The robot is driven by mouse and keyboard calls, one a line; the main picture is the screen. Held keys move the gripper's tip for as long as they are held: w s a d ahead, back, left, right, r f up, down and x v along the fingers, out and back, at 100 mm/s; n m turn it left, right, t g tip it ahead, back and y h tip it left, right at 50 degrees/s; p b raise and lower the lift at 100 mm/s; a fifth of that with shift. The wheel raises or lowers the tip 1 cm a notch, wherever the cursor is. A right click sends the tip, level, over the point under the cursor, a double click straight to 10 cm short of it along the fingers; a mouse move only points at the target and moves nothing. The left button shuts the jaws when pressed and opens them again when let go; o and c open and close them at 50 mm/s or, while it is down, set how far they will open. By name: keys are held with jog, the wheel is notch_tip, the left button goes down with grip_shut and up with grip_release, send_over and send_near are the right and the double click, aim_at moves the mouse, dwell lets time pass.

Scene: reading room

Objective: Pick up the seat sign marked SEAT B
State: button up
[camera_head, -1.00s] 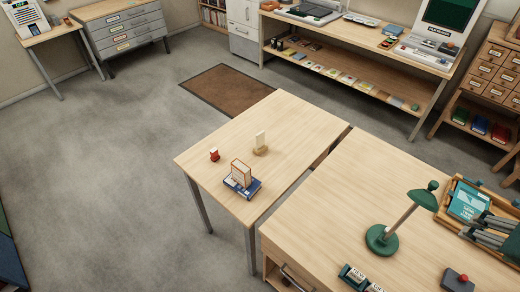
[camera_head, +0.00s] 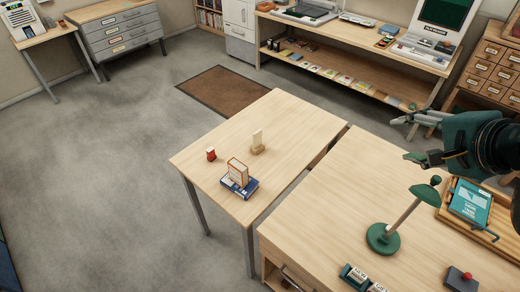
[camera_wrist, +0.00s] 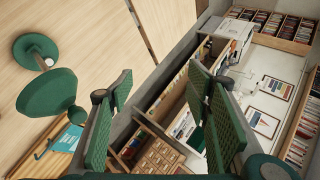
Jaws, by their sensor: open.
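A small upright pale card in a wooden base (camera_head: 258,147) stands on the far table (camera_head: 300,115); it looks like a seat sign, but I can read no marking on it. My gripper (camera_head: 405,138) is at the right of the head view, raised above the near desk (camera_head: 330,215), well to the right of the card. Its green fingers are apart with nothing between them, as the wrist view (camera_wrist: 160,80) also shows. The card is not seen in the wrist view.
Beside the card are a red object (camera_head: 211,154) and stacked books (camera_head: 239,182).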

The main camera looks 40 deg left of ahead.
jog(key=w+a+f+m+g+y+b, duration=0.1)
jog(key=w+a+m+g+y+b, duration=0.3)
jog(key=a, duration=1.9)
jog(key=a+f+m+g+y+b, duration=0.15)
jog(key=a+m+y, duration=0.55)
jog(key=a, duration=1.6)
jog(key=m, duration=0.2)
send_near(258, 133)
jog(key=a, duration=0.2)
jog(key=shift+w+a+r, duration=0.1)
jog(key=shift+a+r, duration=0.2)
jog(key=shift+a, duration=0.1)
jog(key=shift+a, duration=0.1)
jog(key=shift+w+a, duration=0.1)
jog(key=shift+a, duration=1.1)
jog(key=shift+a, duration=0.1)
jog(key=shift+w+a+f+b, duration=0.1)
jog(key=shift+a+b, duration=0.45)
jog(key=shift+a, duration=2)
jog(key=shift+c, duration=0.3)
